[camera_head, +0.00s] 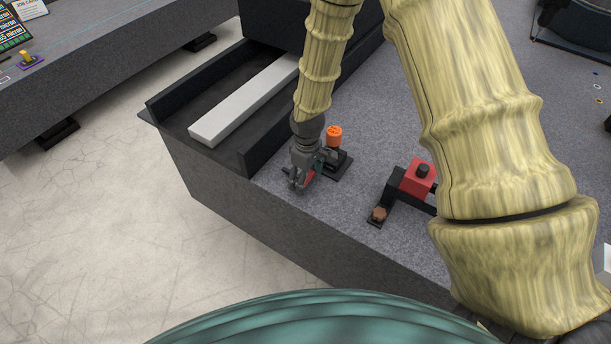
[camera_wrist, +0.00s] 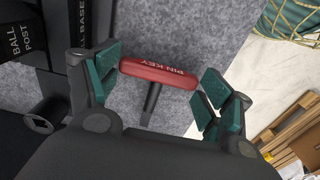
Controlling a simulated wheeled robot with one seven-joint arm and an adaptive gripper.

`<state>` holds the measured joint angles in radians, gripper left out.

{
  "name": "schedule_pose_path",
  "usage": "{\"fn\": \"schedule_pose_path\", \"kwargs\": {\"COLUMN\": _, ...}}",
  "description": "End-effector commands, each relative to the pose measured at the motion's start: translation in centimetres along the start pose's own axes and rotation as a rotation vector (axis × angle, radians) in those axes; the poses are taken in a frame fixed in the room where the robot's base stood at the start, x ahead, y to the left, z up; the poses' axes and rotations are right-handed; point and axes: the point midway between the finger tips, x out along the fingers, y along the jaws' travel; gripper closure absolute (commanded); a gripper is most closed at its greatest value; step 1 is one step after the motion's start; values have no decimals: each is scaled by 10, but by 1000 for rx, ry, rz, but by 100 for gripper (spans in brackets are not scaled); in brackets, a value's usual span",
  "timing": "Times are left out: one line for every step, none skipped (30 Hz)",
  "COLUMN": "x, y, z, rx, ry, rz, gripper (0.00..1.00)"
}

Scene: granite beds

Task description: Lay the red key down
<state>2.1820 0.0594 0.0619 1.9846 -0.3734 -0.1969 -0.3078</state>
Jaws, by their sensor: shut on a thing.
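The red key shows in the wrist view as a red bar handle (camera_wrist: 158,73) lettered "PIN KEY", with a dark shaft running from its middle. My gripper (camera_wrist: 163,80) is shut on the handle, its teal pads at the bar's two ends. In the head view my gripper (camera_head: 304,176) is low over the front edge of the grey granite bed (camera_head: 285,210), with a little of the red key (camera_head: 311,176) showing at the fingers. Most of the key is hidden there. I cannot tell whether it touches the granite.
An orange-topped post (camera_head: 334,136) on a dark base stands just behind my gripper. A black clamp with a red block (camera_head: 418,177) lies to the right. A dark rail with a pale bar (camera_head: 240,101) is at left. Bare granite lies between gripper and clamp.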

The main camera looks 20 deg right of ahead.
Motion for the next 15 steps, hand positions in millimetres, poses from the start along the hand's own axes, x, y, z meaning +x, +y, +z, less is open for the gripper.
{"fn": "schedule_pose_path", "kwargs": {"x": 1, "y": 0, "z": 0, "rx": 0, "ry": 0, "rz": 0, "gripper": 49}}
{"fn": "schedule_pose_path", "kwargs": {"x": 2, "y": 0, "z": 0, "rx": 0, "ry": 0, "rz": 0, "gripper": 49}}
{"fn": "schedule_pose_path", "kwargs": {"x": 2, "y": 0, "z": 0, "rx": 0, "ry": 0, "rz": 0, "gripper": 49}}
{"fn": "schedule_pose_path", "kwargs": {"x": 2, "y": 0, "z": 0, "rx": 0, "ry": 0, "rz": 0, "gripper": 49}}
{"fn": "schedule_pose_path", "kwargs": {"x": 3, "y": 0, "z": 0, "rx": 0, "ry": 0, "rz": 0, "gripper": 49}}
{"fn": "schedule_pose_path", "kwargs": {"x": 4, "y": 0, "z": 0, "rx": 0, "ry": 0, "rz": 0, "gripper": 49}}
{"fn": "schedule_pose_path", "kwargs": {"x": 4, "y": 0, "z": 0, "rx": 0, "ry": 0, "rz": 0, "gripper": 49}}
{"fn": "schedule_pose_path", "kwargs": {"x": 4, "y": 0, "z": 0, "rx": 0, "ry": 0, "rz": 0, "gripper": 49}}
{"fn": "schedule_pose_path", "kwargs": {"x": 5, "y": 0, "z": 0, "rx": 0, "ry": 0, "rz": 0, "gripper": 49}}
{"fn": "schedule_pose_path", "kwargs": {"x": 6, "y": 0, "z": 0, "rx": 0, "ry": 0, "rz": 0, "gripper": 49}}
{"fn": "schedule_pose_path", "kwargs": {"x": 6, "y": 0, "z": 0, "rx": 0, "ry": 0, "rz": 0, "gripper": 49}}
{"fn": "schedule_pose_path", "kwargs": {"x": 6, "y": 0, "z": 0, "rx": 0, "ry": 0, "rz": 0, "gripper": 49}}
{"fn": "schedule_pose_path", "kwargs": {"x": 6, "y": 0, "z": 0, "rx": 0, "ry": 0, "rz": 0, "gripper": 49}}
{"fn": "schedule_pose_path", "kwargs": {"x": 7, "y": 0, "z": 0, "rx": 0, "ry": 0, "rz": 0, "gripper": 49}}
{"fn": "schedule_pose_path", "kwargs": {"x": 7, "y": 0, "z": 0, "rx": 0, "ry": 0, "rz": 0, "gripper": 49}}
